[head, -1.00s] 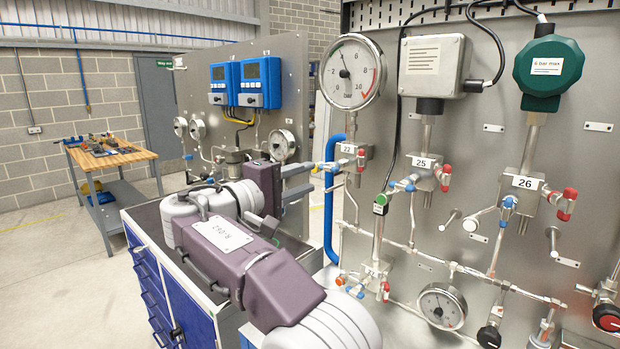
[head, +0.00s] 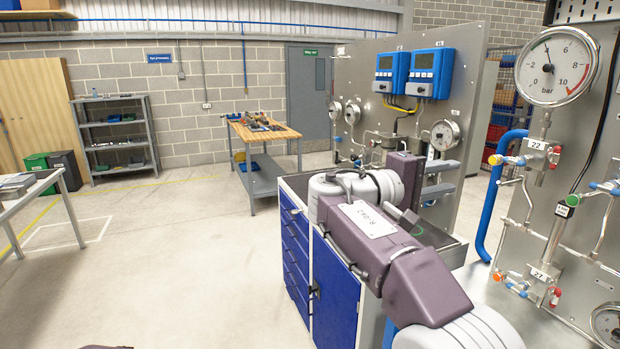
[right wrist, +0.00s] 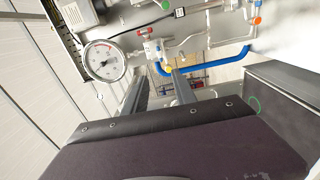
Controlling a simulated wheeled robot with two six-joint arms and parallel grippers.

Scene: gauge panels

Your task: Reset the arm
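My right arm (head: 372,232), purple and grey, reaches forward over the blue cabinet. Its gripper (head: 455,175) is beside the rear gauge panel (head: 477,110), with its two grey fingers apart and nothing seen between them. In the right wrist view, the same gripper (right wrist: 158,88) shows two parallel fingers with an empty gap. Whether a finger touches the panel cannot be told. My left gripper is not in view.
The near panel carries a large round gauge (head: 557,66), valves and a blue pipe (head: 492,205) close to my right arm. The blue drawer cabinet (head: 335,290) is under the arm. A wooden-topped workbench (head: 262,135) stands behind. Open floor (head: 190,255) lies left.

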